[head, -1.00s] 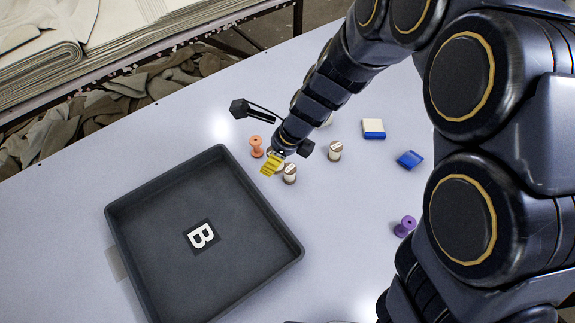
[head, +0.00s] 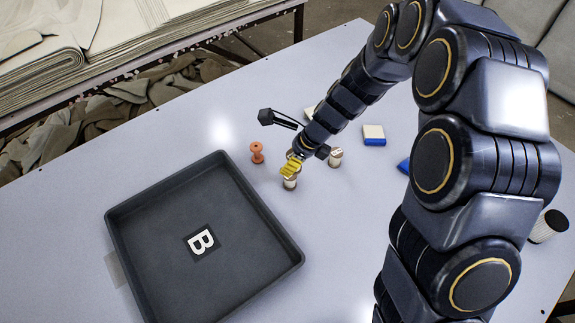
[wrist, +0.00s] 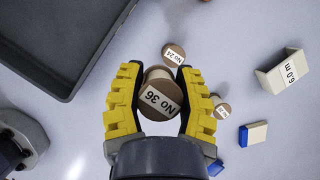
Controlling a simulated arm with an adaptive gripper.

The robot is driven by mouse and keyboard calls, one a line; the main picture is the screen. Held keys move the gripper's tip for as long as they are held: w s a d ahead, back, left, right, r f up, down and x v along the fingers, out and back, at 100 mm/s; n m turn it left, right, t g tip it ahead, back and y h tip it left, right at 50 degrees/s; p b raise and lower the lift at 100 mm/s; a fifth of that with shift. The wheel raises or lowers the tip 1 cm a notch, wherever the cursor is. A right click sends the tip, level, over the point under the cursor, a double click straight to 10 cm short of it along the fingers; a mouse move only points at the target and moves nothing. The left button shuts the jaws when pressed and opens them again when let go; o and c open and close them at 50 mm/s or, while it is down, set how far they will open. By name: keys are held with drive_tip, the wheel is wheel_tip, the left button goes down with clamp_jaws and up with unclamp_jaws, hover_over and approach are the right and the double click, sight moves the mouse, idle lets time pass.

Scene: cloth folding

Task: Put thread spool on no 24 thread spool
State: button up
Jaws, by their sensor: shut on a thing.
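The held spool, labelled No 36 (wrist: 157,99), has tan ends. My gripper (wrist: 157,110) is shut on it, with yellow fingers on both sides. The No 24 spool (wrist: 174,56) stands on the table just above the held one in the wrist view, apart from it in the picture.
Another pale spool (head: 335,157) stands close to the right. An orange spool (head: 257,152) is to the left. The dark tray marked B (head: 270,275) lies left of my gripper. A white-and-blue block (head: 373,135) and a box labelled 6.0 m (wrist: 284,72) lie farther right.

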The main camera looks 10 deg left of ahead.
sight(287, 160)
drive_tip(key=w+f, duration=0.1)
drive_tip(key=w+a+f, duration=0.1)
drive_tip(key=f, duration=0.1)
drive_tip(key=shift+w+a+f, duration=0.1)
drive_tip(key=shift+w+f, duration=0.2)
drive_tip(key=shift+w, duration=0.05)
drive_tip(key=shift+w+f, duration=0.1)
drive_tip(key=shift+f, duration=1.5)
drive_tip(key=shift+f, duration=0.15)
drive_tip(key=o, duration=1)
drive_tip(key=shift+c, duration=0.2)
